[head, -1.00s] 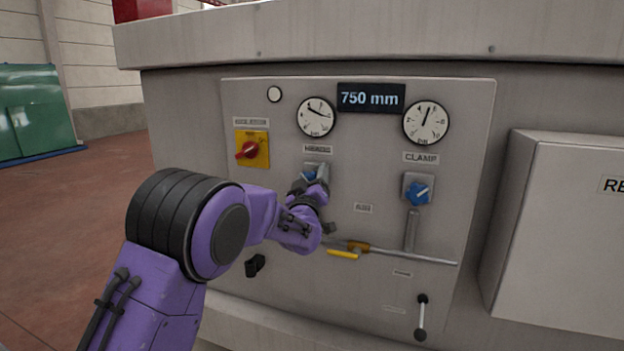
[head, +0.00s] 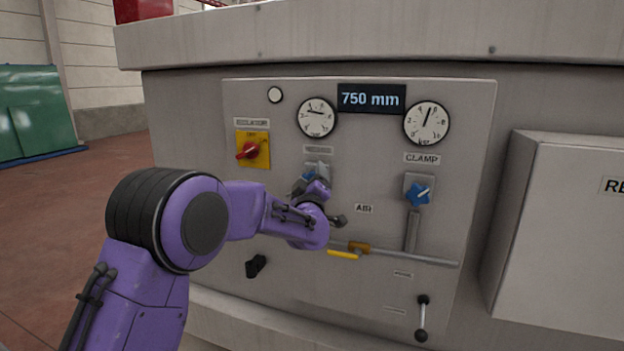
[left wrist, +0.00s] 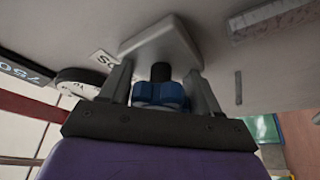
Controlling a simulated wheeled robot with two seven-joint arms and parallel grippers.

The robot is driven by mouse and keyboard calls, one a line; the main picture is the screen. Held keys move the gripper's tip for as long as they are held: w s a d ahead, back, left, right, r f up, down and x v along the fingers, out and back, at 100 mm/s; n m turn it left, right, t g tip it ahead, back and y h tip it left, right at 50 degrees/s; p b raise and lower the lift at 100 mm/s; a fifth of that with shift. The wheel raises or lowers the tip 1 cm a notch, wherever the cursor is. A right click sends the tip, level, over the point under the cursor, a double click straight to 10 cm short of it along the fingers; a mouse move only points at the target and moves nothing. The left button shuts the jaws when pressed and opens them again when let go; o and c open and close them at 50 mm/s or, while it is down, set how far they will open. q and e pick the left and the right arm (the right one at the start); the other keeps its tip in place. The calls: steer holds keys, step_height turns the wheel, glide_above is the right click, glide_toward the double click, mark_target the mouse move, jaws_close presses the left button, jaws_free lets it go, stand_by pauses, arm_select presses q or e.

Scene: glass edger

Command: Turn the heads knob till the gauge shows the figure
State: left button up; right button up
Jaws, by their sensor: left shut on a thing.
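The heads knob is blue and lobed, on a grey square mount (head: 317,168) in the head view, mostly hidden behind my left gripper (head: 312,187). In the left wrist view the blue knob (left wrist: 160,95) sits between the two fingers of my left gripper (left wrist: 160,92), which is shut on it. The heads gauge (head: 317,117) is a round white dial above the knob. Its needle points left and slightly up; its small figures are too blurred to read. The display (head: 371,98) beside it reads 750 mm. My right gripper is not in view.
The clamp gauge (head: 426,123) and blue clamp knob (head: 417,193) are to the right. A red switch on a yellow plate (head: 253,149) is left. A yellow-handled valve (head: 343,254) on a pipe lies just below my gripper. A grey box (head: 565,230) juts out at the right.

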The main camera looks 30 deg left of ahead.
arm_select(q)
steer(key=o, duration=1)
steer(key=shift+c, duration=0.2)
steer(key=shift+s, duration=0.1)
steer(key=b+v, duration=0.4)
steer(key=v, duration=0.6)
steer(key=shift+s, duration=0.2)
steer(key=shift+d, duration=0.1)
